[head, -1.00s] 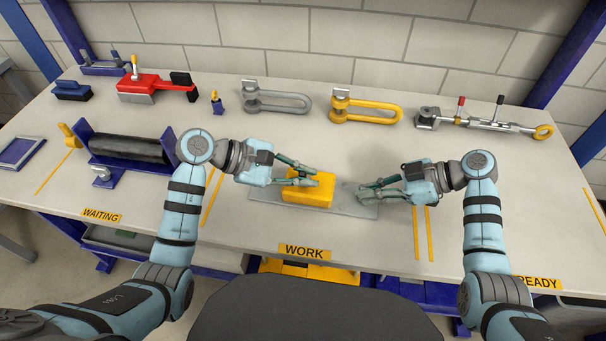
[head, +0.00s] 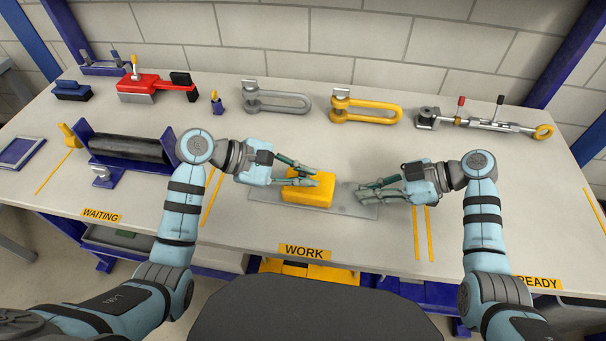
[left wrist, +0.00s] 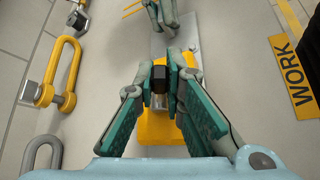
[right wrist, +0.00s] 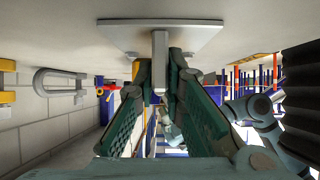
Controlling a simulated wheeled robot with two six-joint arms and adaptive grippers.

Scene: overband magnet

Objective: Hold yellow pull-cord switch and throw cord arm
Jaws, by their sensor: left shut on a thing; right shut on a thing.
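The yellow pull-cord switch (head: 309,191) is a box lying on a flat grey plate (head: 262,202) in the work area. My left gripper (head: 314,173) reaches over the switch from the left. In the left wrist view its fingers are shut on a black-tipped metal piece (left wrist: 159,80) above the yellow body (left wrist: 160,140). My right gripper (head: 357,190) is low over the plate's right part. In the right wrist view its fingers are shut on a grey post (right wrist: 160,62) that joins the plate (right wrist: 185,35). The fingers partly hide both held parts.
Behind the switch lie a grey shackle (head: 280,101), a yellow shackle (head: 372,108) and a turnbuckle-like rod (head: 485,123). A black roller in a blue bracket (head: 84,140) stands left, behind my left arm. A red tool (head: 150,85) lies at the back left. Bench between plate and shackles is clear.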

